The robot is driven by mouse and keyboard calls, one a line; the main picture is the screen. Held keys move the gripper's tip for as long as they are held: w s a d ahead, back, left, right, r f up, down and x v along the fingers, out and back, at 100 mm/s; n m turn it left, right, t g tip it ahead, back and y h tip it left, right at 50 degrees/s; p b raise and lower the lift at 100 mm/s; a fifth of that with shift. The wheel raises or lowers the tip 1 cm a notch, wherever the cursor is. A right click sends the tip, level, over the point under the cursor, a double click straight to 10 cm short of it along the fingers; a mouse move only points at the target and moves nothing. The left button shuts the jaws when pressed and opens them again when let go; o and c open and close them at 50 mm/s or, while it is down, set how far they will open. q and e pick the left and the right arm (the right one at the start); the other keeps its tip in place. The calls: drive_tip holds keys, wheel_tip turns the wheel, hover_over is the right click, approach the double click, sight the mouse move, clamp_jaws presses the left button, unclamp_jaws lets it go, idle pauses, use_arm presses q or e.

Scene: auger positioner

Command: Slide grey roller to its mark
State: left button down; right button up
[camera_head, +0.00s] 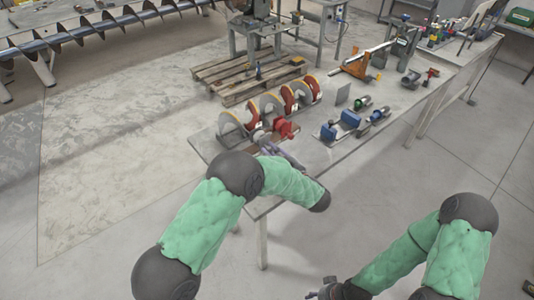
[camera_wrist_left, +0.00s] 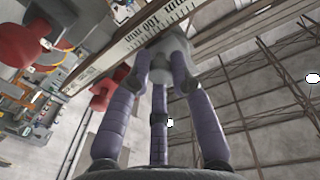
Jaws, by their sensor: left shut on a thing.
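My left gripper (camera_head: 290,155) is at the near end of the workbench, by the auger positioner (camera_head: 270,104) with its grey-and-red discs. In the left wrist view, the purple fingers of the left gripper (camera_wrist_left: 163,82) are closed around a grey rounded piece, the grey roller (camera_wrist_left: 171,55), directly below a rail with a printed scale (camera_wrist_left: 128,46). The fingers cover part of the roller. The target mark cannot be made out. In the head view, the roller is too small to tell apart. My right gripper (camera_head: 328,290) is low at the bottom edge, away from the bench; its fingers are unclear.
The workbench (camera_head: 240,170) carries blue and green parts (camera_head: 348,120) right of the positioner and an orange tool (camera_head: 356,66) farther back. A wooden pallet (camera_head: 235,78) lies on the floor behind. A long auger (camera_head: 90,30) stands at the upper left. The left floor is clear.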

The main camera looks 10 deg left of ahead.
use_arm(q)
drive_tip(key=shift+r, duration=0.1)
drive_tip(key=c, duration=1.1)
unclamp_jaws()
drive_tip(key=v, duration=1.2)
